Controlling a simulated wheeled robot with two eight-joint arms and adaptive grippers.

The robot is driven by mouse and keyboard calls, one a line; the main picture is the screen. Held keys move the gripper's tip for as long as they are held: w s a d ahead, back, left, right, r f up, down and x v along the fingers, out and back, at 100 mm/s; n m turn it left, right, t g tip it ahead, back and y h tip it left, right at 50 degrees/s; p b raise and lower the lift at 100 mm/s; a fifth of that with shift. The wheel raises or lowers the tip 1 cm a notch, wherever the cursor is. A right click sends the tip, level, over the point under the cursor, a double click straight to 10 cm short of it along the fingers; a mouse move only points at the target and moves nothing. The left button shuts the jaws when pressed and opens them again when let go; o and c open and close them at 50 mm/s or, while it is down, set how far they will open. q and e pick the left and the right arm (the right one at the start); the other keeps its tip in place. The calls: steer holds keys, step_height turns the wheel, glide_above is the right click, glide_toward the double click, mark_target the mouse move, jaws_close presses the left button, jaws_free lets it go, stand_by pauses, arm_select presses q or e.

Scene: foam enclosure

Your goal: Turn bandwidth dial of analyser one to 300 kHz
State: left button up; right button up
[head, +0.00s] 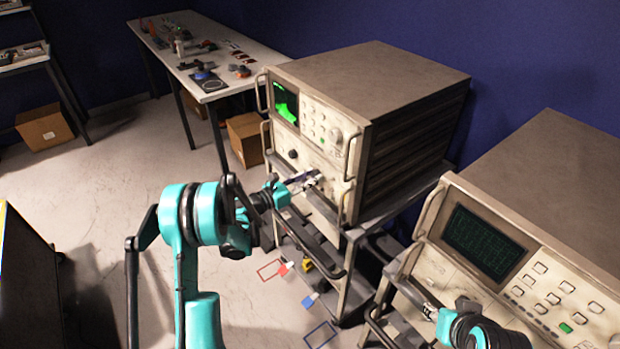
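An analyser with a lit green screen (284,102) stands on a rack in the middle of the view. A light round dial (335,135) is on its upper panel, and a dark knob (293,154) is on its lower panel. My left gripper (314,179) is at the lower panel, right of and below the dark knob. It covers part of the panel; whether it touches a dial is too small to tell. A second instrument (487,242) with a dim screen stands at the right. My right gripper (430,309) is low in front of its panel. Dial markings are unreadable.
Front handles (351,158) stick out from the analyser near my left gripper. The second instrument also has a handle (432,212). A white table (235,45) with several small items and a cardboard box (245,138) stand behind. The floor at left is mostly clear.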

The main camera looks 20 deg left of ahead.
arm_select(q)
jaws_close()
steer(key=m+b, duration=0.1)
steer(key=m, duration=0.2)
steer(key=shift+m+b, duration=0.6)
steer(key=shift+m, duration=1.7)
steer(key=o, duration=1)
jaws_free()
